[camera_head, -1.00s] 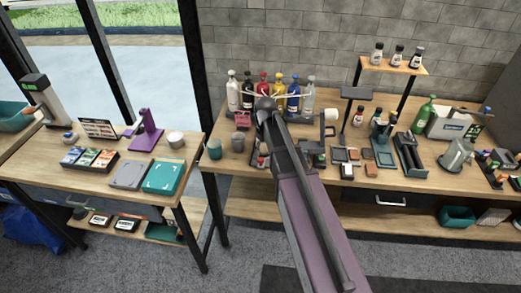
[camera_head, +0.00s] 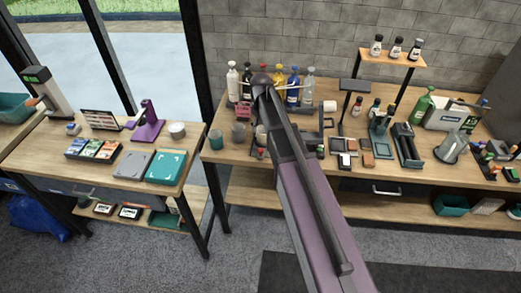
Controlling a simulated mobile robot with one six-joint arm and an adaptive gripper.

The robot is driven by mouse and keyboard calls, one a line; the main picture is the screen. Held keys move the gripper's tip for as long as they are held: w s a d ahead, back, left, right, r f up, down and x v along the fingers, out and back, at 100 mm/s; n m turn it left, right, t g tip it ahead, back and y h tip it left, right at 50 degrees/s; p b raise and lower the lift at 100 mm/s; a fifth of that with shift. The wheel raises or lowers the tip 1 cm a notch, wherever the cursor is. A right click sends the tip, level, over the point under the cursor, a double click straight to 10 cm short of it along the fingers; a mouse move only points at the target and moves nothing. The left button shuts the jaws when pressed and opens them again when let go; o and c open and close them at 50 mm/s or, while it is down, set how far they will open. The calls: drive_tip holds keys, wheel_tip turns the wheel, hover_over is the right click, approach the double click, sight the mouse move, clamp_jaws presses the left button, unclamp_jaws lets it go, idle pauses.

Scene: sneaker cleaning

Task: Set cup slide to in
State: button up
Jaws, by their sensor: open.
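My arm (camera_head: 310,205) crosses the middle of the view from the lower right up to a dark joint in front of the bottles. A teal cup (camera_head: 215,141) and a grey cup (camera_head: 239,134) stand at the left end of the right bench. A pale cup-like thing (camera_head: 261,134) is partly covered by the arm there. Another pale cup (camera_head: 177,131) stands on the left table. I cannot make out which part is the cup slide, or its position.
Several bottles (camera_head: 308,87) stand along the wall behind the arm. Trays, brushes and a grey jug (camera_head: 452,148) crowd the right bench (camera_head: 340,178). The left table (camera_head: 45,155) holds a purple stand (camera_head: 148,125) and boxes. A gap separates the two tables.

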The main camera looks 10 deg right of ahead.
sight(261, 149)
drive_tip(key=shift+f+b, duration=6.65)
drive_tip(key=shift+f, duration=0.1)
clamp_jaws()
